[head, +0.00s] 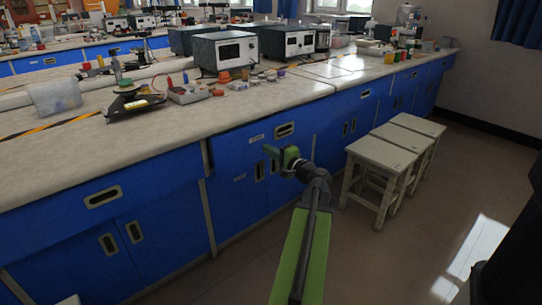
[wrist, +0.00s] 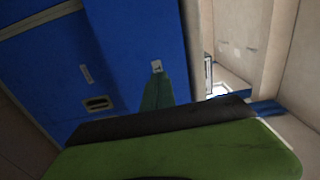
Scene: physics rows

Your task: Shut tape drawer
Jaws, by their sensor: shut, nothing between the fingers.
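A blue drawer front (head: 235,143) sits under the benchtop in the head view, with a small pale label and a recessed handle (head: 284,130). The label is too small to read, so I cannot tell if this is the tape drawer. My gripper (head: 270,152) is shut and empty, in front of the blue fronts near that drawer. In the wrist view, my gripper's green fingers (wrist: 157,88) point at a blue front (wrist: 125,45) near a small pale label. I cannot tell whether they touch it. How far the drawer stands out is unclear.
Cabinet doors (head: 235,190) lie below the drawer. White stools (head: 380,160) stand on the floor to the right. The benchtop (head: 180,125) holds boxes, jars and tools. Floor between the cabinets and stools is clear. A pale gap (wrist: 235,45) shows right of the blue front in the wrist view.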

